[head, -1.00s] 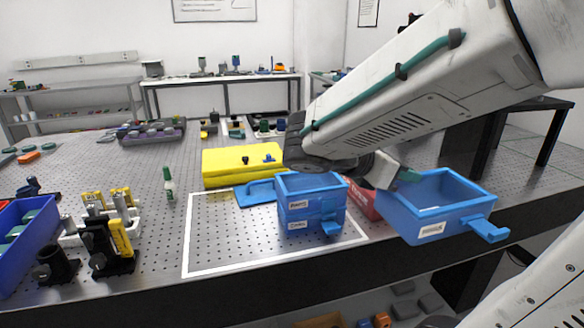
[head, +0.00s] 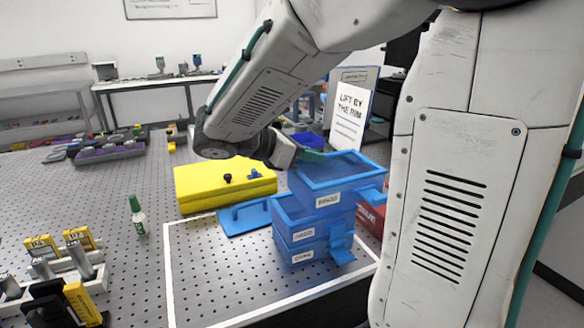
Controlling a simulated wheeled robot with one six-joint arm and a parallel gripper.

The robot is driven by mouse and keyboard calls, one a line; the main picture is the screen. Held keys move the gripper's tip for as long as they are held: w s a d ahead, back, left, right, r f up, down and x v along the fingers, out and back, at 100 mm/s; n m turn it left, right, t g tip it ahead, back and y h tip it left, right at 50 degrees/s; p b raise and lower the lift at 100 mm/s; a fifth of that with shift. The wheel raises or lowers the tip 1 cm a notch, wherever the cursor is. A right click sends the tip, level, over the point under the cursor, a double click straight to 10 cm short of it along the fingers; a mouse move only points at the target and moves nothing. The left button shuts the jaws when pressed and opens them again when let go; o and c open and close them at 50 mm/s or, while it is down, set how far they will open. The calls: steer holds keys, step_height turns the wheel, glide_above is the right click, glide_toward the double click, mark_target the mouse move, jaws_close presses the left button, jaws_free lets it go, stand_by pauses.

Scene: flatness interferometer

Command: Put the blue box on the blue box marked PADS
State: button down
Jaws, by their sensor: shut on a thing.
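My gripper (head: 312,156) is shut on the rim of a blue open-topped box (head: 330,198) at its back left side. The box hangs roughly level, with a white label and a front tab. Below it, two blue boxes are stacked inside a white outline. The upper one (head: 287,216) has a small label too blurred to read surely as PADS; the lower one (head: 285,252) has another label. The held box overlaps the upper box's back and right part in the picture, hiding much of its opening. I cannot tell whether they touch.
A blue lid-like piece (head: 243,217) lies left of the stack, with a yellow case (head: 222,184) behind it. A red box (head: 371,216) stands right of the stack. A sign (head: 349,115) reads "LIFT BY THE RIM". The outlined area (head: 205,275) left of the stack is clear.

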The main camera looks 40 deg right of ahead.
steer(key=shift+w+a+f, duration=0.25)
steer(key=shift+w+f, duration=0.4)
steer(key=shift+w, duration=0.1)
steer(key=shift+w+a+f, duration=0.2)
steer(key=shift+w+f, duration=0.45)
steer(key=shift+w, duration=0.15)
steer(key=shift+w+a+f, duration=0.25)
steer(key=shift+w+f, duration=0.4)
steer(key=shift+w, duration=0.1)
steer(key=shift+f, duration=0.15)
steer(key=c, duration=1.5)
jaws_free()
